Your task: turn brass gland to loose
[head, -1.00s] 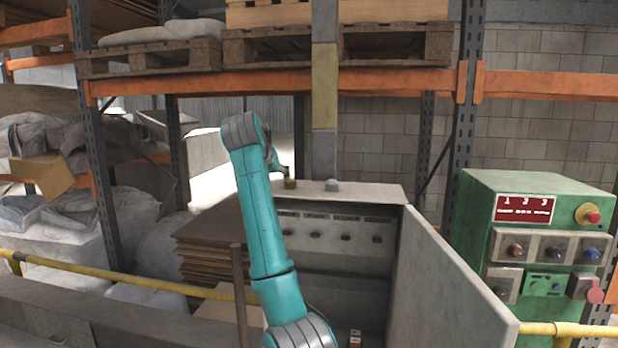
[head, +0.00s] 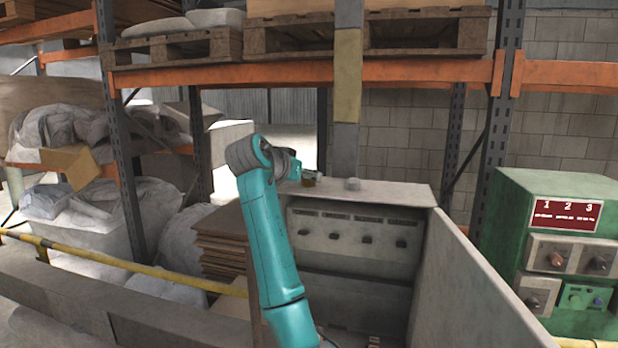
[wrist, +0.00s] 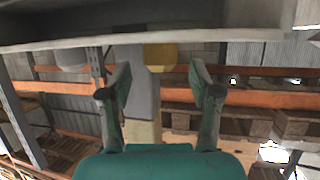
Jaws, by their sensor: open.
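The gland lies beyond the fingertips, in line with the gap. In the head view my gripper (head: 292,170) is small and partly hidden by my wrist, just left of the gland.
The cabinet door (head: 480,270) hangs open on the right. A green control box (head: 550,260) stands further right. An orange rack beam (head: 300,74) crosses behind.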

